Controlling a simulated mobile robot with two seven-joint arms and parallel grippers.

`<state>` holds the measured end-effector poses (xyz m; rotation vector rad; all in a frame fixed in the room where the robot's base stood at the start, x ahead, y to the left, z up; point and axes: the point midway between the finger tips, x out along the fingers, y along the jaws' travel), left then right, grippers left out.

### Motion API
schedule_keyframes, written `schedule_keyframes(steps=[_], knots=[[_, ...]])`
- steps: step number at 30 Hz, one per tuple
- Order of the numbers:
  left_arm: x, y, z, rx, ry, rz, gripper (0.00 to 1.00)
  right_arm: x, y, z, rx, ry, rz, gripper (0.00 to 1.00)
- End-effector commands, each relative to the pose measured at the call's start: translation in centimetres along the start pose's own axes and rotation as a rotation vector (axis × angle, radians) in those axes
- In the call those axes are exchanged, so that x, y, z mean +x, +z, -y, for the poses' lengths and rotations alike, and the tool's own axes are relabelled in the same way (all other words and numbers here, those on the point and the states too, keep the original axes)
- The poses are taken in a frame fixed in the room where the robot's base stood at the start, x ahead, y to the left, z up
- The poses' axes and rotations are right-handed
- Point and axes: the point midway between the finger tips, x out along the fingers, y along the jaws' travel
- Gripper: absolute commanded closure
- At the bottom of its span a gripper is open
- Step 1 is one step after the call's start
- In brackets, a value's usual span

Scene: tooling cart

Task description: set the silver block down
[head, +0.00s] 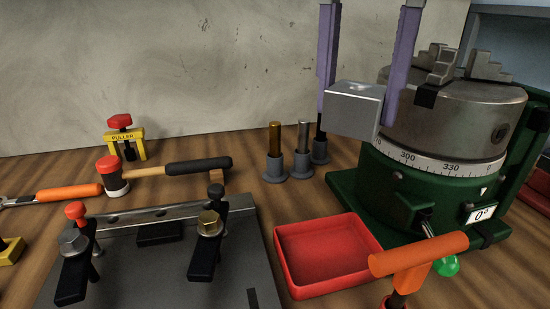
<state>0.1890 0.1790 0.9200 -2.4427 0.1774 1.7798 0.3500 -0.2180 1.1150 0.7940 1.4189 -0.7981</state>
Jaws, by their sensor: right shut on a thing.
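The silver block (350,110) is a light metal cuboid with a small round hole on its top face. My right gripper (358,100), with two purple fingers coming down from the top, is shut on it, one finger at each side. The block is held in the air, left of the chuck and above the wooden bench top (255,196). A dark pin stands partly behind its lower left side. My left gripper does not show.
A green rotary table (400,190) with a steel chuck (455,115) stands right. A red tray (330,255) lies in front, beside an orange-handled tool (418,255). Several pins stand in grey holders (275,168). A clamping plate (150,270), mallet (150,172) and yellow puller (125,142) are left.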

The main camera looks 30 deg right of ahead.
Motion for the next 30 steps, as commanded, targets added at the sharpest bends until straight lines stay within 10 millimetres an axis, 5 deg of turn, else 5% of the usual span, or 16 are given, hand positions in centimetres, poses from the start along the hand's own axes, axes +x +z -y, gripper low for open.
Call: schedule_keyframes(steps=[5, 12, 30], knots=[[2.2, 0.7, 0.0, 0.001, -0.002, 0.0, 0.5, 5.7, -0.2, 0.1, -0.001, -0.005, -0.007, 1.0], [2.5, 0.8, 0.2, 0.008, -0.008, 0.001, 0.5, 11.8, -0.1, 0.1, 0.0, -0.005, -0.003, 1.0], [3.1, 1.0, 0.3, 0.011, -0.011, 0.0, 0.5, 18.9, -0.1, 0.0, -0.001, 0.001, 0.0, 1.0]])
